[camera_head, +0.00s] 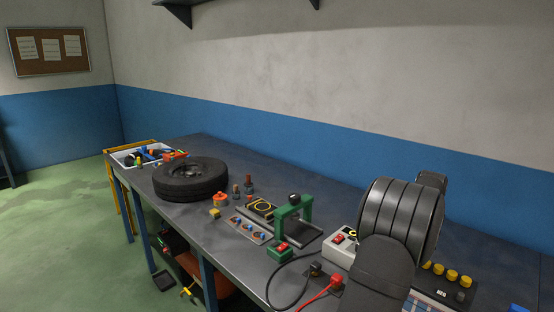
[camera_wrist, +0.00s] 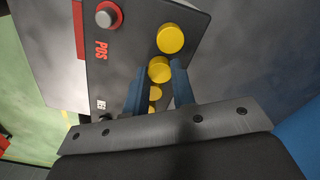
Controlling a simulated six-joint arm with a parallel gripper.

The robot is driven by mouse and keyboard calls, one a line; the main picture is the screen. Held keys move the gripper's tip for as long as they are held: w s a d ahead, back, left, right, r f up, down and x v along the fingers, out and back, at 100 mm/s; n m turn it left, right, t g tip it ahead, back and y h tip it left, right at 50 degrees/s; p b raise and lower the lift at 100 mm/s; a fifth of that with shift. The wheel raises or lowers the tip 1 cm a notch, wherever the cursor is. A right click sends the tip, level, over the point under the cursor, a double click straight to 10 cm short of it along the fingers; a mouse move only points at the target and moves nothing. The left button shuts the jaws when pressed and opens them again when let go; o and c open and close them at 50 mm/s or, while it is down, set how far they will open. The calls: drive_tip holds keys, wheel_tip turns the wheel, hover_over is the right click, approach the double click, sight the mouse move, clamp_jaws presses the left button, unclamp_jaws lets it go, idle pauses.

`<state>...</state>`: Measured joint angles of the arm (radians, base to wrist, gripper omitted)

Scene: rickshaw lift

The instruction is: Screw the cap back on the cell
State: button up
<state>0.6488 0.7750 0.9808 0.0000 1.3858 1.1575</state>
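A dark battery box with a row of yellow caps stands at the right end of the bench. In the head view the box (camera_head: 432,290) is partly behind my arm, with the yellow caps (camera_head: 452,275) along its top. In the wrist view the box (camera_wrist: 135,40) shows "POS" lettering and a line of yellow caps (camera_wrist: 171,39). My gripper (camera_wrist: 160,66) has its blue fingers apart on either side of one yellow cap (camera_wrist: 160,70), with narrow gaps. More caps show below, between the fingers. No open cell is visible. The fingers are hidden in the head view.
Left of my arm stand a white box with a red switch (camera_head: 341,241), a green press frame (camera_head: 294,212) and a red clamp on a cable (camera_head: 336,279). A tyre (camera_head: 190,178) and a parts tray (camera_head: 146,155) lie farther left. Bare bench shows behind my arm.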

drive_tip(key=m, duration=1.2)
drive_tip(key=shift+m, duration=0.4)
drive_tip(key=o, duration=0.4)
drive_tip(key=shift+o, duration=0.2)
drive_tip(key=n, duration=0.6)
drive_tip(key=shift+n, duration=0.3)
drive_tip(key=n, duration=0.6)
